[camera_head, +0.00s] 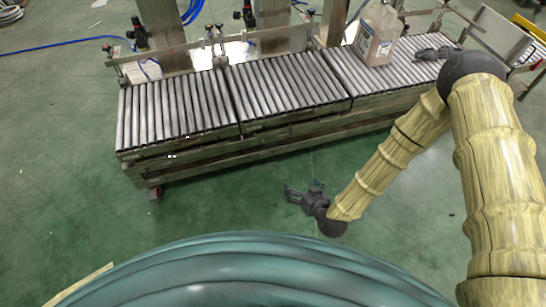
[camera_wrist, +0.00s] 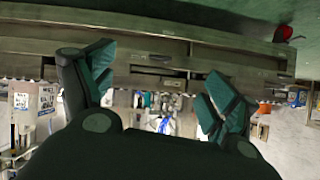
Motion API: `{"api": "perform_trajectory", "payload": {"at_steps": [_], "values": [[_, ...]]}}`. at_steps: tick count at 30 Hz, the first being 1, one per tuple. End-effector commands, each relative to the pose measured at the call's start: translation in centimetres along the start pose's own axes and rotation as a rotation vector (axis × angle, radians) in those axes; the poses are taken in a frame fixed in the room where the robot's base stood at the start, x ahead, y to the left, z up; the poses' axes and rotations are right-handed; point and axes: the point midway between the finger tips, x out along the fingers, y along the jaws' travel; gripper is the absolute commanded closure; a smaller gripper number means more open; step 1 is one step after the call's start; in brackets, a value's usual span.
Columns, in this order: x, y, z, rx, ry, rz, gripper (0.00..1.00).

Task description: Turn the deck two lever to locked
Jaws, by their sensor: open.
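My gripper (camera_head: 292,192) is in front of the roller conveyor (camera_head: 278,137), over the green floor and below the roller tops. In the wrist view its two fingers (camera_wrist: 152,85) are spread with nothing between them. The conveyor's side rail (camera_wrist: 150,45) shows beyond them, apart from the fingers. Dark valve-like fittings stand behind the rollers, one at the left (camera_head: 140,36) and one near the middle (camera_head: 248,16). I cannot tell which part is the deck two lever, or its position.
A translucent jug (camera_head: 376,36) stands on the right conveyor section. A dark object (camera_head: 436,53) lies right of it. Posts and a rail (camera_head: 185,47) run along the back. Blue hose (camera_head: 60,45) lies at the left. The floor (camera_head: 70,150) left of the conveyor is clear.

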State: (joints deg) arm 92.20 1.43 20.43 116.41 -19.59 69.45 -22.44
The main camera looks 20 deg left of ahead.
Motion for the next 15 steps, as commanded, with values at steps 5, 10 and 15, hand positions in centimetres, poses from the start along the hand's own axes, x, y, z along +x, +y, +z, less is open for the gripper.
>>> {"api": "perform_trajectory", "payload": {"at_steps": [5,10,15], "values": [[5.1,-0.5,1.1,-0.036,0.117,-0.012,0.12],[8.8,-1.0,1.1,-0.070,0.228,-0.016,0.12],[12.3,-1.4,1.0,-0.100,0.338,-0.011,0.12]]}}
